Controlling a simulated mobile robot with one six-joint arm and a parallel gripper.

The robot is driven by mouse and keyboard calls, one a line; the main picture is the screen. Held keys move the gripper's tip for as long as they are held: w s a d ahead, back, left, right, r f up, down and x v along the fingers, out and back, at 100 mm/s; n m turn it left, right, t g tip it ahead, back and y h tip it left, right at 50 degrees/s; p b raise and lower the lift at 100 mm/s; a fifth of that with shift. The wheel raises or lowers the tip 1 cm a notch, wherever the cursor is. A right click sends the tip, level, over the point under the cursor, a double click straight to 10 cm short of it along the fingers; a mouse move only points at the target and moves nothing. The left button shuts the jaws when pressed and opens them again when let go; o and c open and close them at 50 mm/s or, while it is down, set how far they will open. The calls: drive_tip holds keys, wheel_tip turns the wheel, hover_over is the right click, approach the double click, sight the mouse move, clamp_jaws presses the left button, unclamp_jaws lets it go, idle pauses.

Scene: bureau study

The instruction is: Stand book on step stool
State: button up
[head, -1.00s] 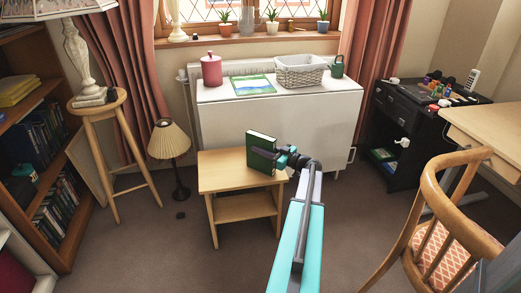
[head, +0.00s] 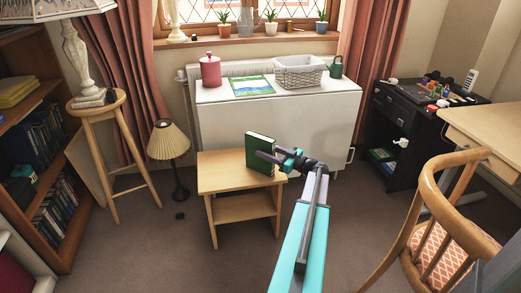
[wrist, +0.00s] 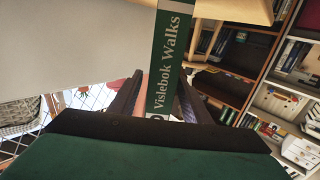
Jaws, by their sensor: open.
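A green book (head: 260,152) stands upright on the pale wooden step stool (head: 222,178), near the right side of its top. My gripper (head: 268,158) is open just right of the book, its fingers pointing at it. Whether a fingertip touches the cover cannot be told. Part of the stool top right of the book is hidden by my gripper.
A white drop-leaf table (head: 235,118) stands behind the stool, holding a basket (head: 299,72) and a red jar (head: 210,72). A floor lamp (head: 168,140) is left of the stool. A wooden chair (head: 440,225) is at right. Carpet in front is clear.

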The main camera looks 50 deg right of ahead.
drive_tip(key=s, duration=0.8)
drive_tip(key=shift+s+d, duration=0.3)
drive_tip(key=shift+d, duration=0.05)
idle(0.3)
